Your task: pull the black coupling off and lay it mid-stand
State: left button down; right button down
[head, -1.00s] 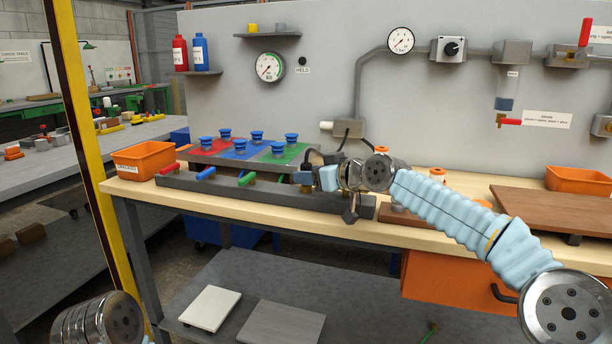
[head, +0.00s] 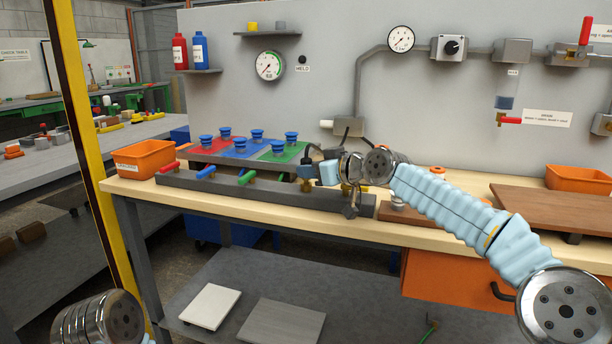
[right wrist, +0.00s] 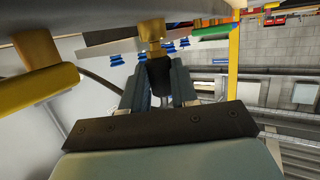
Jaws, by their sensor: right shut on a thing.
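The black coupling (right wrist: 159,72) is between the two fingers of my right gripper (right wrist: 160,88), which is shut on it. A brass fitting (right wrist: 152,38) shows right at the coupling's far end; I cannot tell whether they are joined or just apart. In the head view my right gripper (head: 320,173) is over the right part of the long dark stand (head: 290,202), and the coupling is not clearly visible there. The stand carries valves with red, blue and green handles. My left gripper is out of view; only part of my left arm shows at bottom left.
A panel with several blue-capped fittings (head: 256,135) lies behind the stand. An orange bin (head: 144,160) stands at the left end of the bench, and a brown board (head: 555,210) lies at right. A yellow handle (right wrist: 40,88) is close to my right gripper's left side.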

jog(key=shift+r, duration=1.1)
notch_tip(320, 180, up, 4)
jog(key=shift+r, duration=0.2)
dwell(0.3)
